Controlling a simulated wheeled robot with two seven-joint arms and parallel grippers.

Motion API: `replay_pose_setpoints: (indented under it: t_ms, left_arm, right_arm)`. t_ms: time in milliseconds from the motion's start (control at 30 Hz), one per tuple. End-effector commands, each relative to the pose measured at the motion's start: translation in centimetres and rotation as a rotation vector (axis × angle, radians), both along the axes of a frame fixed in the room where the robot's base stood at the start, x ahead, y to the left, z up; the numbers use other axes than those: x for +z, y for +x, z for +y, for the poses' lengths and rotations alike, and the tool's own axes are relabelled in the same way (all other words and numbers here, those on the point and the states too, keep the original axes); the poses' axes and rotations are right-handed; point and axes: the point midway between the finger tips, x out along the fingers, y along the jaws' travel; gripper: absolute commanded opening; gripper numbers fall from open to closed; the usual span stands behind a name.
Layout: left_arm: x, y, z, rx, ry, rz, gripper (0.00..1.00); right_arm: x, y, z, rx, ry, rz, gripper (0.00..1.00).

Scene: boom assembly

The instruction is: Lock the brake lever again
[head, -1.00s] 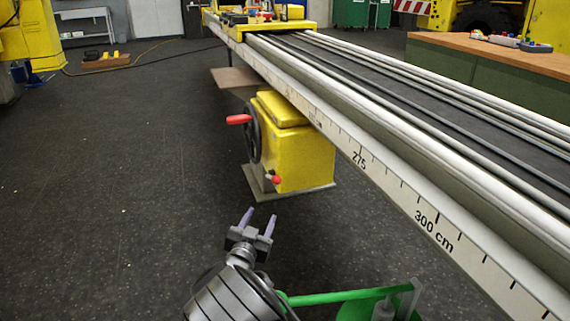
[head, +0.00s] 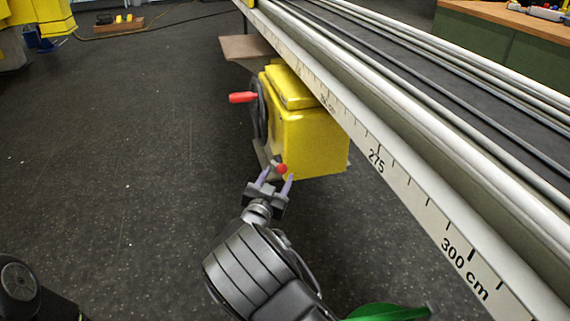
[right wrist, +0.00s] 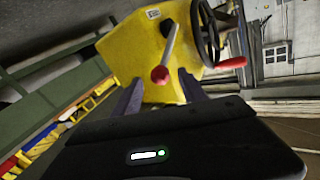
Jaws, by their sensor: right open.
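The brake lever (right wrist: 169,50) is a grey rod with a red ball knob (right wrist: 159,74), on the side of a yellow box (head: 306,135) under the rail. Its knob also shows in the head view (head: 281,168). My right gripper (head: 276,178) is open. Its two purple fingertips point at the knob, which appears between them in the right wrist view (right wrist: 160,84). I see no grip on the knob, and cannot tell how far it is from the fingers. My left gripper is not in view.
A black handwheel (right wrist: 208,32) with a red handle (head: 242,97) sits beside the lever on the same box. The long rail with a centimetre scale (head: 375,150) runs above the box on the right. The dark floor (head: 130,150) on the left is clear.

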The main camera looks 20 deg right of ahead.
Motion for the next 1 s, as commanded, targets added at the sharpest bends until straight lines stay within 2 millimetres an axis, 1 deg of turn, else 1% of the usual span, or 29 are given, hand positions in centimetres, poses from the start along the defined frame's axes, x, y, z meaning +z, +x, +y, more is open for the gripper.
replay_pose_setpoints:
  t_ms: [300,467,600,800,1000]
  left_arm:
    - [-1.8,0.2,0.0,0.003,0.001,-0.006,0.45]
    - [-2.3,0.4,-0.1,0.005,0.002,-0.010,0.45]
    - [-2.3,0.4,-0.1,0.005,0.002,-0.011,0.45]
    - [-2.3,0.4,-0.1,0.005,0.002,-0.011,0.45]
    - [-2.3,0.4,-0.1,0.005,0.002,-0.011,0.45]
  right_arm:
    - [-0.3,4.0,-2.6,0.000,-0.002,-0.001,0.50]
    - [-0.1,5.5,-3.5,0.000,0.000,-0.002,0.50]
    - [0.0,5.8,-3.7,0.001,-0.001,0.000,0.50]
    - [0.0,5.8,-3.7,0.001,-0.001,0.000,0.50]
    - [0.0,5.8,-3.7,0.001,0.000,0.000,0.34]
